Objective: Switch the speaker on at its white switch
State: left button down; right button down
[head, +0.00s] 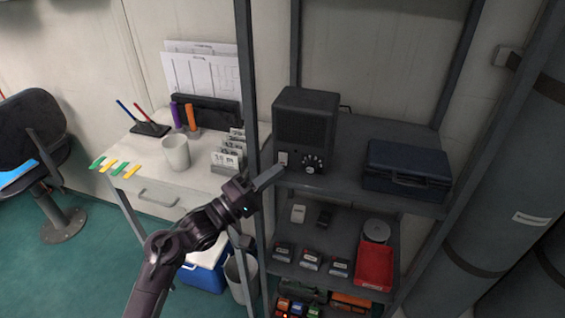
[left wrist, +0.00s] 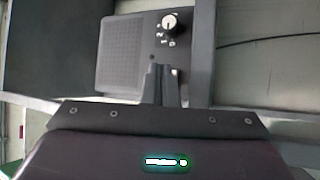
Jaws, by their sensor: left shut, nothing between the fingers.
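The speaker (head: 304,128) is a dark grey box on the upper shelf of the rack. On its front are a grille, a small white switch (head: 283,158) at the lower left and a round dial (head: 310,165) beside it. In the left wrist view the speaker (left wrist: 122,60) appears turned on its side, with the dial (left wrist: 170,22) at the top. My left gripper (head: 280,171) is shut and empty, its fingertips just below the white switch. Whether they touch it I cannot tell. My right gripper is not in view.
A rack post (head: 250,100) stands close to my left gripper. A dark blue case (head: 407,170) sits right of the speaker on the same shelf (head: 345,183). A lower shelf holds small boxes and a red tray (head: 375,265). A desk (head: 150,170) with a white cup (head: 176,152) is at left.

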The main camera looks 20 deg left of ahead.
pick_arm(q)
jog(key=shift+w, duration=0.15)
jog(key=shift+w, duration=0.25)
jog(key=shift+w+f+p, duration=0.1)
jog(key=shift+w+p, duration=0.2)
dwell(1.0)
jog(key=shift+s+p, duration=0.3)
jog(key=shift+p, duration=0.15)
jog(key=shift+s+p, duration=0.3)
jog(key=shift+s, duration=0.2)
